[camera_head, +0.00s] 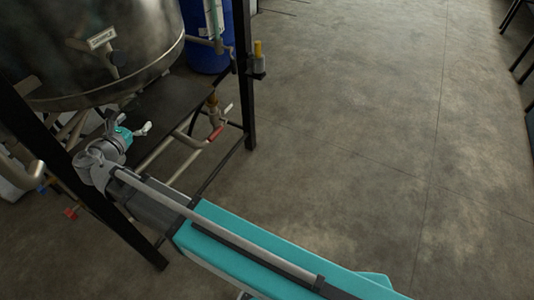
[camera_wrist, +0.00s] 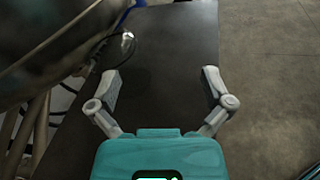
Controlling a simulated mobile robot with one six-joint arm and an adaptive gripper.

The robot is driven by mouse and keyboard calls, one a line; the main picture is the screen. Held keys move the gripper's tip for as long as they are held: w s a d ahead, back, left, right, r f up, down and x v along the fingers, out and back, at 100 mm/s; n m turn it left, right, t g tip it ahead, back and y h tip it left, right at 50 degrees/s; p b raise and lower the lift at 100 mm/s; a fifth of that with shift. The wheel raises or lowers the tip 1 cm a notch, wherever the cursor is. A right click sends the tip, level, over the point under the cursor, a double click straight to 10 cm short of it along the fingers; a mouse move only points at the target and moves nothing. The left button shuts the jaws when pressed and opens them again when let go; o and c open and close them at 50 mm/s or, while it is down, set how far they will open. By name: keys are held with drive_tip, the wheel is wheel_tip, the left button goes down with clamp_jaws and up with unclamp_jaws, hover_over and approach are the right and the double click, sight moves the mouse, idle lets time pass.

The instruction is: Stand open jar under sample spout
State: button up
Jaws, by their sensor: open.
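My gripper (camera_head: 143,130) is at the left in the head view, beside the dark shelf (camera_head: 165,108) below the steel vessel (camera_head: 50,60). In the wrist view my gripper (camera_wrist: 160,76) is open, with nothing between its fingers, over the dark shelf (camera_wrist: 170,40). A small shiny fitting (camera_wrist: 127,42) hangs by the vessel (camera_wrist: 50,45) at the upper left of the wrist view. I cannot tell whether it is the sample spout. I cannot make out a jar in either view.
A black frame post (camera_head: 243,75) stands right of the shelf, with a yellow-topped fitting (camera_head: 258,60) on it. A blue drum (camera_head: 205,45) is behind. Pipes and a red-handled valve (camera_head: 215,133) are below. Open concrete floor (camera_head: 380,120) lies to the right.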

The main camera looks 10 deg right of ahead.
drive_tip(key=d+f+m+g, duration=0.3)
drive_tip(key=d+f+m, duration=0.15)
drive_tip(key=d, duration=0.45)
drive_tip(key=w+d+f+m+g, duration=0.1)
drive_tip(key=d+f+m+g, duration=0.2)
drive_tip(key=d+m, duration=0.35)
drive_tip(key=d+f+m+g, duration=0.3)
drive_tip(key=d, duration=0.7)
drive_tip(key=s+d+f+m+g+y, duration=0.2)
drive_tip(key=s+d+m+g+y, duration=0.1)
drive_tip(key=d+m, duration=0.4)
drive_tip(key=s+d+f+m+g+y, duration=0.3)
drive_tip(key=s+d+m, duration=0.3)
drive_tip(key=d+m, duration=0.2)
drive_tip(key=shift+s+d+f+y, duration=0.15)
drive_tip(key=shift+s+f+y, duration=0.05)
drive_tip(key=shift+f+y, duration=0.1)
